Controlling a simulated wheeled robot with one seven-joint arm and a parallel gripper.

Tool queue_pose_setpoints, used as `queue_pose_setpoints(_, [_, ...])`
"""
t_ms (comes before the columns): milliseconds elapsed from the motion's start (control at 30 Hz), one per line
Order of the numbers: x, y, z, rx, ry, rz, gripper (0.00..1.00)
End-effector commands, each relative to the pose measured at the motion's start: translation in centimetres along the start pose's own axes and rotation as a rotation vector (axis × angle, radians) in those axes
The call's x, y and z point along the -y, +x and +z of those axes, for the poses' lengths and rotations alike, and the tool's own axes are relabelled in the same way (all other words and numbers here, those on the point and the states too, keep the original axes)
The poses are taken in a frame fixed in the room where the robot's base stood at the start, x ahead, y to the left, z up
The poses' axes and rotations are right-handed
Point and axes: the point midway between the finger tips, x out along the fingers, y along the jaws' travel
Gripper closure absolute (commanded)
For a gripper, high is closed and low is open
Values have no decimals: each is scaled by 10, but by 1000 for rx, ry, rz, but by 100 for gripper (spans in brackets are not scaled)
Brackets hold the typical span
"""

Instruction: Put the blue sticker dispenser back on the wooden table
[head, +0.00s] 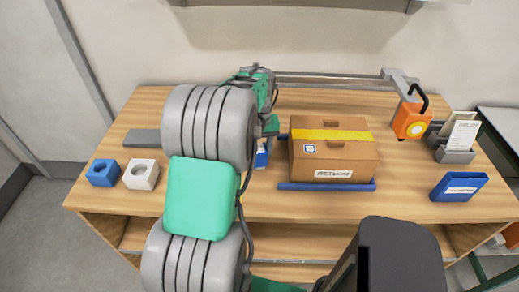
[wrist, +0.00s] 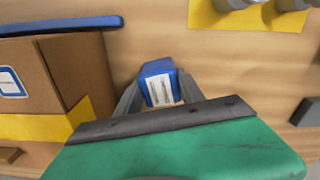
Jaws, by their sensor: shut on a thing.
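The blue sticker dispenser (wrist: 157,68), a small blue block with a white printed label, sits between the fingers of my gripper (wrist: 158,90) in the wrist view. My gripper is shut on it. In the head view, a small part of the dispenser (head: 262,157) shows past my arm, just left of the cardboard box. Most of my gripper is hidden there behind my arm links. The wooden table (head: 290,207) lies under it. I cannot tell whether the dispenser touches the tabletop.
A taped cardboard box (head: 333,165) on a blue base stands close right of the dispenser. Blue (head: 102,173) and white (head: 141,175) holed blocks sit left. An orange device (head: 409,121), grey card holder (head: 456,145) and blue labelled bin (head: 458,188) stand right. A yellow patch (wrist: 235,17) bears grey cylinders.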

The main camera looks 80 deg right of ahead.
Motion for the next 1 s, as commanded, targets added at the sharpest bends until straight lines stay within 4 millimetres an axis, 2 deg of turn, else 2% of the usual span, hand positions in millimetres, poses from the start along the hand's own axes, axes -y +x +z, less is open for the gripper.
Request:
queue_pose_setpoints(433, [0, 6, 0, -1, 0, 0, 93])
queue_pose_setpoints(467, [0, 6, 0, -1, 0, 0, 53])
queue_pose_setpoints(767, [0, 6, 0, -1, 0, 0, 29])
queue_pose_setpoints(1000, [0, 6, 0, 0, 0, 0, 29])
